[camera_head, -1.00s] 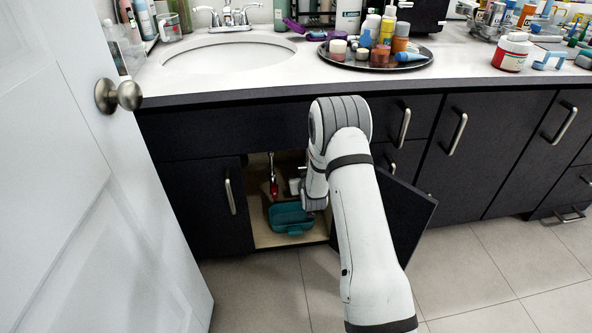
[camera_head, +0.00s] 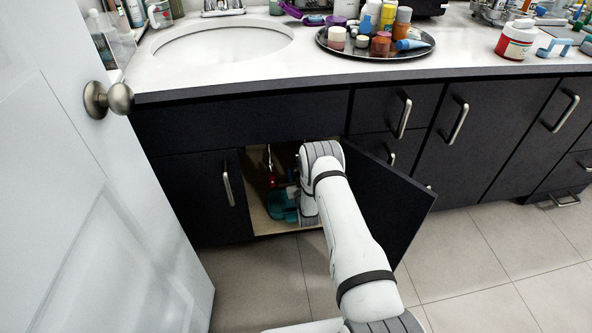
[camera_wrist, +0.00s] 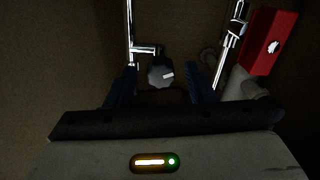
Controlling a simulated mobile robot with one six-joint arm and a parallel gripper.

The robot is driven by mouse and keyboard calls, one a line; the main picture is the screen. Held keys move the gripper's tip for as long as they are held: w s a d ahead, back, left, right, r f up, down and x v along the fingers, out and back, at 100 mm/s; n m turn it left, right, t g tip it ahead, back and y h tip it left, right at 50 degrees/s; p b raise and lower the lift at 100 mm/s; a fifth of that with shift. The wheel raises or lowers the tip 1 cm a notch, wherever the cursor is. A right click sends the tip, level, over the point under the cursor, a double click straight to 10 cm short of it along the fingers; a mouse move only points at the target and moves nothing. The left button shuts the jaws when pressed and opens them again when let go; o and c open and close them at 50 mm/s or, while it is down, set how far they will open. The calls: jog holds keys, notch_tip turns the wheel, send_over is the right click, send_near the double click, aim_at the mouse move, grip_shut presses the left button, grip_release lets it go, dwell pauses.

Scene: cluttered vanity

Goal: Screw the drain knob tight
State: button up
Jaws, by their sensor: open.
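In the wrist view, a grey round drain knob (camera_wrist: 160,74) with a pale pointer mark sits on the piping inside the dark cabinet. My gripper (camera_wrist: 164,82) is open, with one dark blue finger on each side of the knob. Gaps show between the knob and both fingers, and I cannot tell how deep the fingers reach around it. In the head view, my arm reaches into the open cabinet (camera_head: 260,226) under the sink, and it hides the knob.
Chrome pipes (camera_wrist: 129,35) and a red box-like object (camera_wrist: 270,42) flank the knob. A teal bin (camera_head: 280,207) stands on the cabinet floor. The open cabinet door (camera_head: 390,205) is right of my arm. A white room door (camera_head: 95,220) stands at left.

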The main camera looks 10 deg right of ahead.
jog(key=shift+w, duration=1.3)
jog(key=c, duration=1)
